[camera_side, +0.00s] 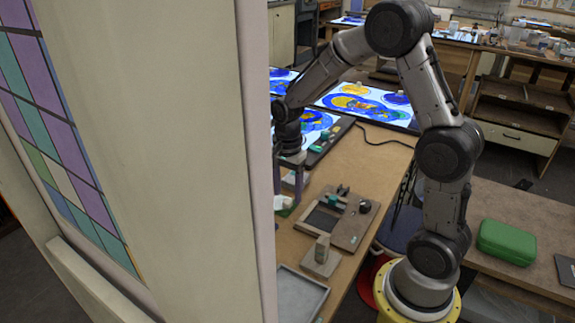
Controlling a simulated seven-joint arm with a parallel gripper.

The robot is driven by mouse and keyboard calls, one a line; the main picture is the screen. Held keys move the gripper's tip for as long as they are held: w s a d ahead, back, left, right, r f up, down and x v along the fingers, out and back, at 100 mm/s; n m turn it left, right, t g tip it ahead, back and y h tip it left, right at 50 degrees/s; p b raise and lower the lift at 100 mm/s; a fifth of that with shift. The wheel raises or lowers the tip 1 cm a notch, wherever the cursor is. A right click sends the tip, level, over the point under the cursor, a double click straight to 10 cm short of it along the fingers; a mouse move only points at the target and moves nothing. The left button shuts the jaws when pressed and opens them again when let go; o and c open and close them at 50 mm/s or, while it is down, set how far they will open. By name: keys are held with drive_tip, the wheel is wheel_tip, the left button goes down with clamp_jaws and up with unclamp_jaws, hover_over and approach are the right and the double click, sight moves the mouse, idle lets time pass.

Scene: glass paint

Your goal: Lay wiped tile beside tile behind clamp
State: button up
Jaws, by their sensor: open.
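My gripper (292,182) points down at the left end of the wooden bench, just right of a pale upright wall. Its fingers are open, and I see no thing clearly held. A small white piece with green beside it (283,202) lies below the fingers, partly cut off by the wall. A wooden board with a dark square recess (320,220) and a black knob (365,206) lies nearer on the bench. Small teal pieces lie on it. I cannot tell which of these pieces are the tiles or the clamp.
The pale wall (165,150) hides the bench's left part. A grey block (322,249) stands on a small base near a shallow grey tray (300,296). Blue and yellow painted panels (360,100) lie behind. A green case (507,241) rests on the right table.

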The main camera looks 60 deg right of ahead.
wheel_tip(320, 180, up, 17)
drive_tip(key=s+a+t, duration=0.2)
drive_tip(key=a, duration=0.1)
drive_tip(key=s+a+n+t, duration=0.1)
drive_tip(key=s+a+n, duration=0.1)
drive_tip(key=s+n, duration=0.6)
drive_tip(key=s+a+f+n+t, duration=0.1)
drive_tip(key=s+a+n+t, duration=0.1)
drive_tip(key=s+n, duration=0.7)
drive_tip(key=shift+s+a+f+n+t, duration=0.2)
drive_tip(key=shift+a+n+t, duration=0.1)
drive_tip(key=shift+a+n, duration=0.2)
